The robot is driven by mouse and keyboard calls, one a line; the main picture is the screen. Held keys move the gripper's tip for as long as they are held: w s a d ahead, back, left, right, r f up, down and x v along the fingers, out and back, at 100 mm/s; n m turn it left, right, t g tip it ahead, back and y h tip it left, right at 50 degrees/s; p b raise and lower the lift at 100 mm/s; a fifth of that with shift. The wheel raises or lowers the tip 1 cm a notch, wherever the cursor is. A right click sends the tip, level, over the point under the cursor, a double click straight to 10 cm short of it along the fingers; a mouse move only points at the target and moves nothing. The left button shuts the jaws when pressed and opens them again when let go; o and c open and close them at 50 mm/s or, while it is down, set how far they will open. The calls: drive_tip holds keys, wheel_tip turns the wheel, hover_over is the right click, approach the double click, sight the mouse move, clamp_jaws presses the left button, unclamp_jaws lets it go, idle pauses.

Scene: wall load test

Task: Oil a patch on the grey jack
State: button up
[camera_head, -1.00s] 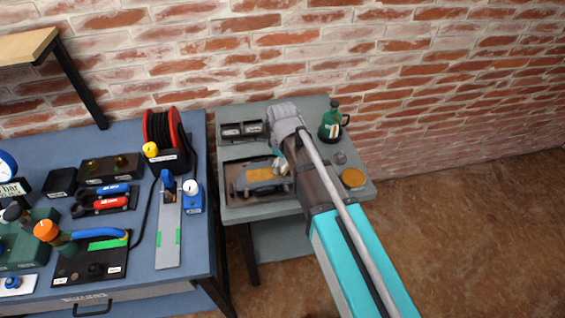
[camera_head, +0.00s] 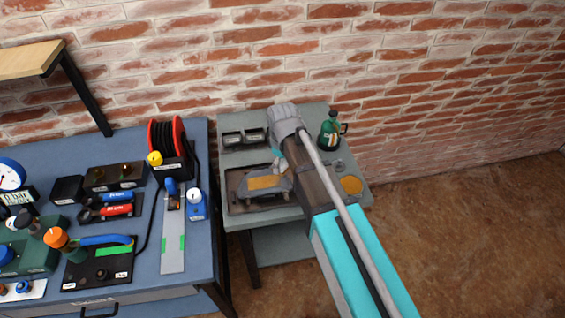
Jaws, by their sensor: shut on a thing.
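The grey jack (camera_head: 283,187) lies in a dark shallow tray (camera_head: 234,205) on the grey side table. An ochre patch (camera_head: 264,182) shows on its top face. My gripper (camera_head: 280,161) is at the upper right edge of the jack, close to the patch. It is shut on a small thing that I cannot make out. My arm hides part of the gripper and the right side of the tray. I cannot tell whether the held thing touches the jack. A dark green oil can (camera_head: 330,133) stands at the back right of the table.
Two small dark bins (camera_head: 243,138) stand behind the tray. A round ochre-topped thing (camera_head: 351,185) is at the table's right edge. The blue workbench (camera_head: 139,268) on the left holds a cable reel (camera_head: 167,139) and several tools. A brick wall stands behind.

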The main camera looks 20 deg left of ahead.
drive_tip(key=shift+r+p, duration=1.55)
drive_tip(key=shift+d, duration=0.1)
